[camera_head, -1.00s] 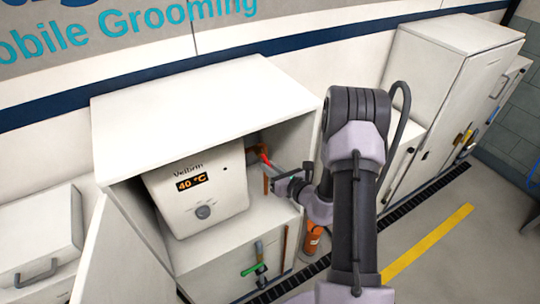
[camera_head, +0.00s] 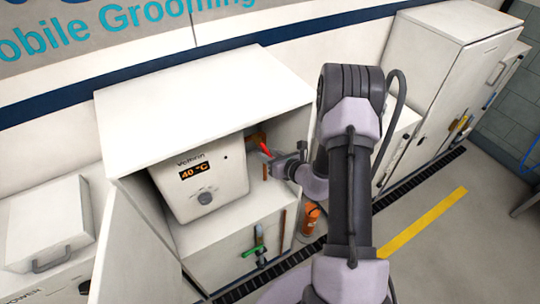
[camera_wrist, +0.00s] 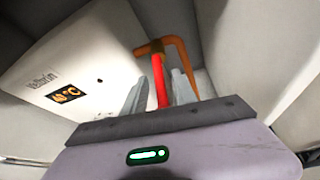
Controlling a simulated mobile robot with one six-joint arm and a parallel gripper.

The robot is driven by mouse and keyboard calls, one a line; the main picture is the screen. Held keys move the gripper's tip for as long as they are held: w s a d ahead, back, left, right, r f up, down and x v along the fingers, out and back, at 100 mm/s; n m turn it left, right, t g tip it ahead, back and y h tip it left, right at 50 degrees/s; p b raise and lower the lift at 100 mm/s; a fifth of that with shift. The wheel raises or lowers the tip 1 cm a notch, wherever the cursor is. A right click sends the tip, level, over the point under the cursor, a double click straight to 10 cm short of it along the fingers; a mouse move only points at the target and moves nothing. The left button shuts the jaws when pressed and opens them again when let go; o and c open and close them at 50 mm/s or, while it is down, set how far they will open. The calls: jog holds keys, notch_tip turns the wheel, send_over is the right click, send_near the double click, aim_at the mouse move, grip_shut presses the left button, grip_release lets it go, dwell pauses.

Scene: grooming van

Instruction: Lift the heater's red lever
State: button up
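The white heater (camera_head: 210,180) with a lit "40 °C" display stands inside an open white cabinet. Its red lever (camera_head: 265,149) is on the heater's right side, by a brownish-orange pipe. In the wrist view the red lever (camera_wrist: 160,80) runs down from a brass-coloured fitting into the space between my fingers. My gripper (camera_head: 277,158) has reached into the cabinet's right part. In the wrist view my gripper (camera_wrist: 160,92) has its two fingers apart, one on each side of the lever, with narrow gaps showing. The lever's lower end is hidden behind the gripper body.
The cabinet's right wall (camera_wrist: 265,55) is close to my gripper. The open cabinet door (camera_head: 130,245) stands at the front left. An orange bottle (camera_head: 311,217) stands on the floor.

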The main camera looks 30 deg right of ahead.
jog(key=p+v, duration=0.1)
jog(key=v, duration=1.6)
jog(key=shift+s, duration=0.2)
